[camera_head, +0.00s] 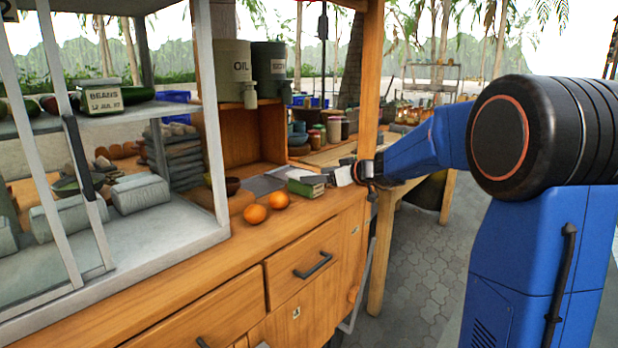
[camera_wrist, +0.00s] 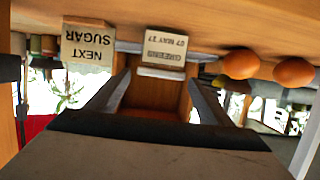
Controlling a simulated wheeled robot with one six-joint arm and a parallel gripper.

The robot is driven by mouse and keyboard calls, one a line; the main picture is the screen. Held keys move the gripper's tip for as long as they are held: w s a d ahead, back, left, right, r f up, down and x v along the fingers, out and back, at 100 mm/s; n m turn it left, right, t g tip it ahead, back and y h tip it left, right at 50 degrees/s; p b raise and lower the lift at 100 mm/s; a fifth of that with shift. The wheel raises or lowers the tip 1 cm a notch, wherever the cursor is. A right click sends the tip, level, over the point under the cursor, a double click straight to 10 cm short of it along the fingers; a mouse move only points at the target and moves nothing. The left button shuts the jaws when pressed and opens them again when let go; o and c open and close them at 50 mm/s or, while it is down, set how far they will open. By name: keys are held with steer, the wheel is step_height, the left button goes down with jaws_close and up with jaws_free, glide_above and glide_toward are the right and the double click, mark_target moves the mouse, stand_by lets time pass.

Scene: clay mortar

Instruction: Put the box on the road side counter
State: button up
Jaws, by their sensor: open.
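A small pale box with a green side (camera_head: 306,187) sits on the wooden counter (camera_head: 335,202), near its right end. In the wrist view, which is upside down, a small box with a date label (camera_wrist: 165,46) is in line with the gap between my fingers. A larger box lettered "NEXT SUGAR" (camera_wrist: 88,42) is beside it there. My gripper (camera_head: 328,180) is low over the counter, close to the pale box. It is open, and its fingers also show in the wrist view (camera_wrist: 158,80). I cannot tell whether the fingertips reach past the box.
Two oranges (camera_head: 266,206) lie left of the box. A glass-sided case (camera_head: 150,240) with a "BEANS" box (camera_head: 101,99) stands further left. OIL canister (camera_head: 233,70) is on a wooden shelf behind. Another wooden table (camera_head: 330,155) with jars is beyond. Paved floor is open at right.

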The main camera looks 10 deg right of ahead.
steer(key=v, duration=0.5)
steer(key=shift+s+d+r, duration=0.1)
steer(key=shift+s+d, duration=0.05)
steer(key=shift+s, duration=0.1)
steer(key=s+a+f+m+g+h, duration=0.1)
steer(key=s+a+f+g, duration=0.15)
steer(key=s, duration=0.55)
steer(key=s+a+f+g, duration=0.1)
steer(key=s+a+f, duration=0.15)
steer(key=s, duration=0.65)
steer(key=s+a+f+m+g+h, duration=0.1)
steer(key=s+a+g, duration=0.15)
steer(key=s, duration=0.55)
steer(key=s+d+f+m+h, duration=0.2)
steer(key=s+d+f+h, duration=0.1)
steer(key=s, duration=0.8)
steer(key=s+d+f+m+g+h, duration=0.1)
steer(key=s+d+f+m+h, duration=0.2)
steer(key=s, duration=0.7)
step_height(320, 180, down, 4)
steer(key=shift+s+d+r+h, duration=0.1)
steer(key=shift+s+d+h, duration=0.25)
steer(key=shift+d, duration=0.7)
